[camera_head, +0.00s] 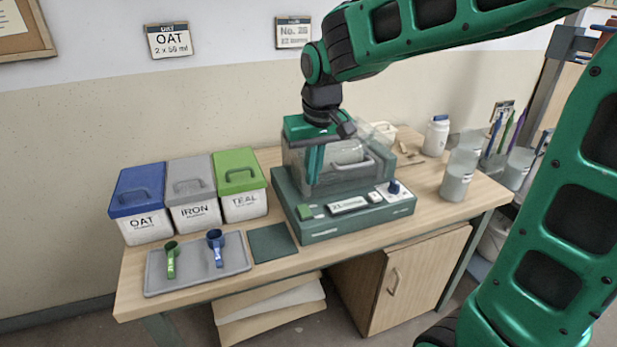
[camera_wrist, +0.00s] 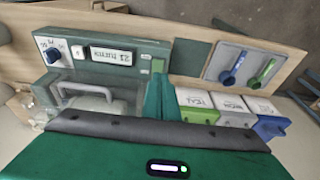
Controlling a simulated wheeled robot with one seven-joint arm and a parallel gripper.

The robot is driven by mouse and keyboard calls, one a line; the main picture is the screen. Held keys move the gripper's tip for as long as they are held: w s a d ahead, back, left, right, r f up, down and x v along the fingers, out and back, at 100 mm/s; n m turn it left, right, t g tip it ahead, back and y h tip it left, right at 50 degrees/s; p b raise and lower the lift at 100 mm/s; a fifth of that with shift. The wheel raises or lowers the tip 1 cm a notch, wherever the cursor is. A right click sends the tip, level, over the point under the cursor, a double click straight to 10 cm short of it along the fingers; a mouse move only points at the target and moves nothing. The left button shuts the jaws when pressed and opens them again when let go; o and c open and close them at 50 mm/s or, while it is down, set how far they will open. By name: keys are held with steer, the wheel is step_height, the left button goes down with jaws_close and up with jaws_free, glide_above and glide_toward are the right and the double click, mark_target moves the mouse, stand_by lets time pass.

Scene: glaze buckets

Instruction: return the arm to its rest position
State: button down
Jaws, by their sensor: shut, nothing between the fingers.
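My green arm reaches in from the right in the head view, and my gripper (camera_head: 314,168) points down in front of the clear-hooded machine (camera_head: 355,218). The gripper is shut and holds nothing. In the wrist view its green fingers (camera_wrist: 160,97) show above the dark edge of the gripper body, beside the machine's clear hood and handle (camera_wrist: 92,90). I cannot tell whether the fingers touch the hood.
Lidded bins OAT (camera_head: 140,205), IRON (camera_head: 193,194) and TEAL (camera_head: 240,185) stand left. A grey tray (camera_head: 200,284) holds a green scoop (camera_head: 171,260) and a blue scoop (camera_head: 216,247). Clear jars (camera_head: 457,175) and a white bottle (camera_head: 436,136) stand right. A dark mat (camera_head: 272,243) is bare.

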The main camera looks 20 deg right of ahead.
stand_by(0.4)
steer(key=s+d+f+m+g, duration=0.1)
steer(key=s+d+m, duration=0.2)
steer(key=s+d, duration=0.95)
steer(key=s+d+f+m, duration=0.1)
steer(key=s+d+f, duration=0.1)
steer(key=s, duration=0.5)
steer(key=s+d+f+m+g, duration=0.1)
steer(key=s+d+f+m, duration=0.1)
steer(key=s, duration=0.5)
steer(key=shift+s+d+f, duration=0.15)
steer(key=shift+d, duration=0.5)
steer(key=shift+w+f+g, duration=0.25)
steer(key=shift+w+g, duration=0.05)
steer(key=shift+w, duration=0.35)
stand_by(2.9)
